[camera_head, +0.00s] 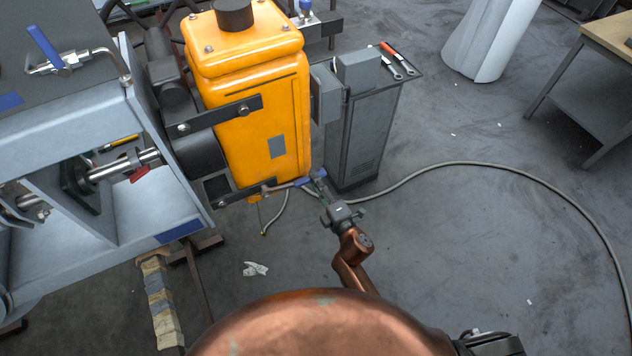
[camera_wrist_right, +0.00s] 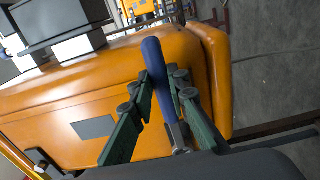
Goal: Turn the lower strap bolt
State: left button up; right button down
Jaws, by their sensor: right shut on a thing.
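The orange housing (camera_head: 258,120) carries a dark upper strap (camera_head: 218,118) and a dark lower strap (camera_head: 235,196) near its bottom edge. A bolt (camera_head: 266,189) shows small near the right end of the lower strap. My right gripper (camera_head: 318,183) is at the housing's lower right corner, shut on a blue-handled tool (camera_head: 302,182). The tool's metal shank points left toward the lower strap bolt; I cannot tell whether it is seated on it. In the right wrist view the blue handle (camera_wrist_right: 154,60) stands between the green fingers (camera_wrist_right: 160,98). My left gripper is not in view.
A grey cabinet (camera_head: 362,140) with tools on top stands just right of the housing. A grey machine frame (camera_head: 75,130) is at the left. A hose (camera_head: 440,166) crosses the floor. A workbench (camera_head: 600,65) stands far right. The floor between is mostly clear.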

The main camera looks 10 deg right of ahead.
jog(key=shift+x, duration=0.85)
dwell(0.6)
jog(key=c, duration=1.8)
grip_release()
jog(key=shift+o, duration=0.2)
jog(key=shift+c, duration=0.2)
jog(key=c, duration=0.4)
